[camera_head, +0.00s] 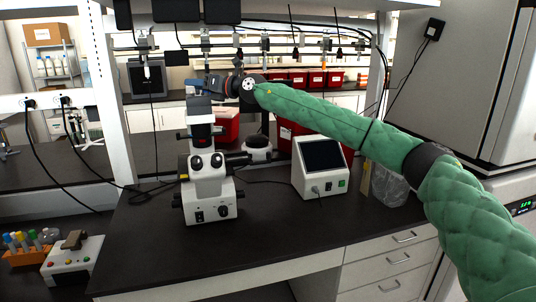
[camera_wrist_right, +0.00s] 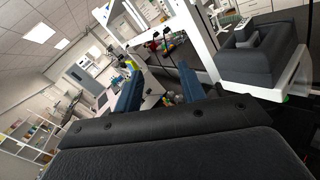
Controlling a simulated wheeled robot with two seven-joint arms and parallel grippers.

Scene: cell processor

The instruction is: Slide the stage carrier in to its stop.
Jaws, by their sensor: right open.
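The white microscope (camera_head: 208,188) stands on the dark bench with its eyepieces facing me. I cannot make out the stage carrier as a separate part; the dark parts around the microscope's middle are small and partly hidden by its own body. My right gripper (camera_head: 203,83) is up at the height of the microscope's top, with its blue fingers pointing left. In the right wrist view my right gripper (camera_wrist_right: 158,76) is open, with a wide gap between the blue fingers and nothing held. My left gripper is not in view.
A white box with a dark screen (camera_head: 321,168) stands right of the microscope. Red bins (camera_head: 226,126) are behind. A small control box (camera_head: 72,262) and coloured-cap tubes (camera_head: 22,241) are at the left. The front bench top is clear. A cabinet (camera_head: 455,90) stands right.

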